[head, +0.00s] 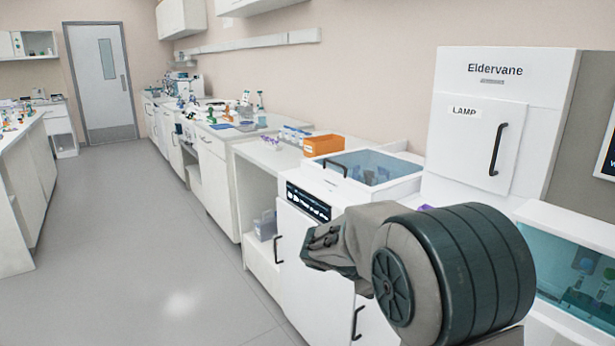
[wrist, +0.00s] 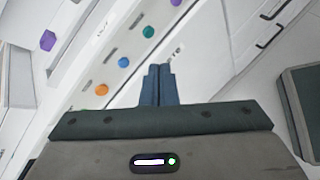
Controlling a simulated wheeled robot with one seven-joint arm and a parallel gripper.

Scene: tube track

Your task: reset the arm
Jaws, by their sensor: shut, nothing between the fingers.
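My gripper (wrist: 158,84) shows in the wrist view with its two dark blue fingers pressed together and nothing between them. It is over white bench or cabinet surfaces, and I cannot tell how far off they are. In the head view my folded arm fills the lower right, in front of the white cabinets. The fingers cannot be made out there.
A white Eldervane lamp cabinet (head: 478,125), a clear-lidded machine (head: 365,168) and an orange box (head: 323,145) line the right wall. A glass-fronted case (head: 580,270) stands close by my arm. Open floor (head: 150,240) lies left. A purple block (wrist: 48,40) shows in the wrist view.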

